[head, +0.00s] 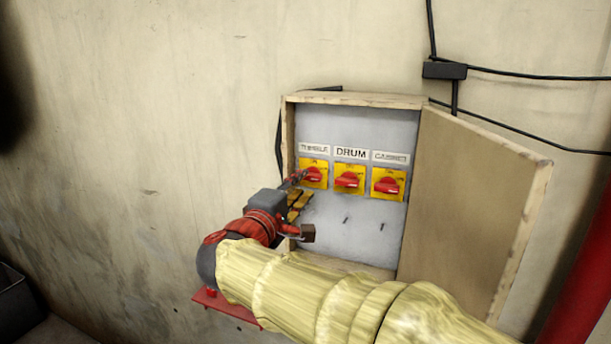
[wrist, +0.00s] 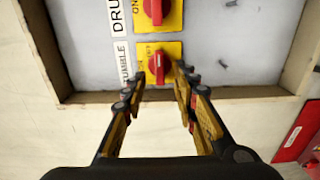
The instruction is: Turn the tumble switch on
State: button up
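The tumble switch is a red rotary knob on a yellow plate, under a TUMBLE label at the left of the row in the head view (head: 314,174). In the wrist view the tumble switch (wrist: 159,66) has its long red handle running up and down the picture. My gripper (wrist: 159,73) is open, with one finger on each side of this handle. Small gaps seem to show beside the handle; contact cannot be told. In the head view my gripper (head: 297,181) reaches the switch from the lower left, its tips partly covering the plate.
The DRUM switch (head: 348,180) and CABINET switch (head: 388,185) sit to the right in the same grey box. The box's wooden door (head: 470,200) stands open on the right. The wooden frame (wrist: 240,92) runs close to my fingers. Black cables (head: 530,76) cross the wall.

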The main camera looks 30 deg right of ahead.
aim_at(309, 178)
jog(key=shift+p+x, duration=0.5)
jog(key=shift+x, duration=1.25)
jog(key=shift+c, duration=0.5)
grip_shut()
